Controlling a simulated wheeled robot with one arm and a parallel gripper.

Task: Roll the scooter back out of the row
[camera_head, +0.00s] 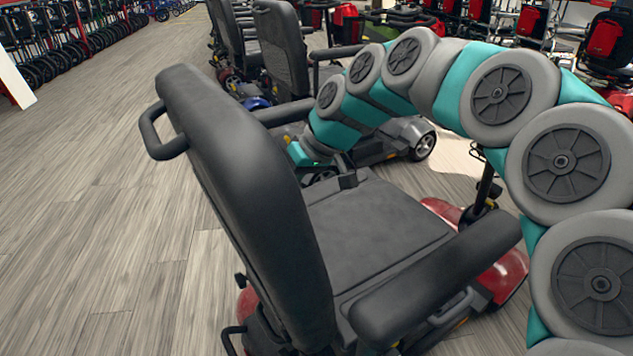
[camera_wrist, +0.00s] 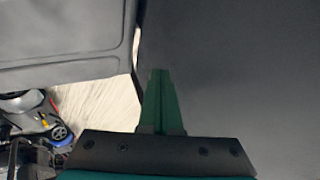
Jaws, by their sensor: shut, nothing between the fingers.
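The scooter (camera_head: 370,225) stands in front of me in the head view, with a dark grey seat and backrest (camera_head: 235,170), armrests and red bodywork. A loop handle (camera_head: 158,135) sticks out from the upper left of the backrest. My arm reaches over from the right and ends near the far side of the seat, beside the backrest; the fingertips cannot be made out there. In the wrist view my green gripper (camera_wrist: 160,75) is shut and empty, in front of a large dark surface (camera_wrist: 235,70). Whether it touches that surface cannot be told.
More scooters (camera_head: 283,50) stand in a row beyond this one, close by. Bare wood-look floor (camera_head: 90,220) lies open to the left. Wheeled items (camera_head: 50,45) line the far left, and red bags (camera_head: 603,38) hang at the far right.

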